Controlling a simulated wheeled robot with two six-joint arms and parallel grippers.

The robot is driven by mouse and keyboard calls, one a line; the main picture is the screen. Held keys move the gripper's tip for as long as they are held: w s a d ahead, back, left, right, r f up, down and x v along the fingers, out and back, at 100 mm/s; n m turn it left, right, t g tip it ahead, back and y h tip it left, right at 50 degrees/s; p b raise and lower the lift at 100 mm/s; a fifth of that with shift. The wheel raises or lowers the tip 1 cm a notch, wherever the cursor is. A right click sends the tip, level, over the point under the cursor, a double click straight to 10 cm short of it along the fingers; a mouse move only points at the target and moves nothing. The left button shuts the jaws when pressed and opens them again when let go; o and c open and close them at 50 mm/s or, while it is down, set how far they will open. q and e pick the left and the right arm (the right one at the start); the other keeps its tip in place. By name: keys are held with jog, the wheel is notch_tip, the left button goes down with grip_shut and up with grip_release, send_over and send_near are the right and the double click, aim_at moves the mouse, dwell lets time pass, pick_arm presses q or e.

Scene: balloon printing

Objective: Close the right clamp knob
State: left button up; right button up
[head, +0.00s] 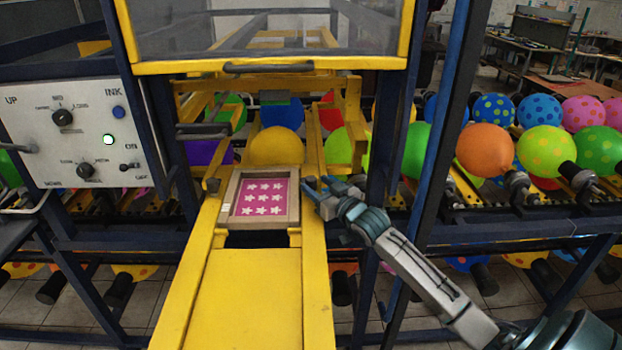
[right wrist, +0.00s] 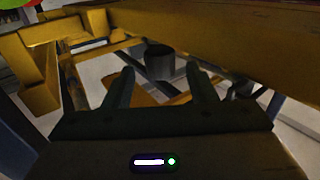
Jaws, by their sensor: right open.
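The right clamp knob (right wrist: 160,63) is a dark round cylinder in the right wrist view, just ahead of and between my two fingers. I see no finger touching it. In the head view the right knob is hidden or too small to make out behind my gripper. My right gripper (head: 318,184) is open at the right side of the wooden frame (head: 229,195), which holds a pink screen with white stars. Its open fingers also show in the right wrist view (right wrist: 160,80). The left clamp knob (head: 212,186) is a small dark knob at the frame's left. My left gripper is not in view.
Yellow rails (head: 317,290) run on both sides of a yellow plate (head: 245,300). A blue post (head: 432,130) stands right of my gripper. A yellow balloon (head: 276,147) sits behind the frame. A control panel (head: 80,135) is at left, and several balloons line the right.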

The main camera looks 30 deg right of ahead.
aim_at(316, 183)
jog(key=shift+w+a, duration=0.1)
jog(key=shift+w, duration=1.7)
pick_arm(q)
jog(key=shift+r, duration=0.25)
pick_arm(e)
jog(key=shift+s, duration=0.15)
jog(key=shift+c, duration=0.2)
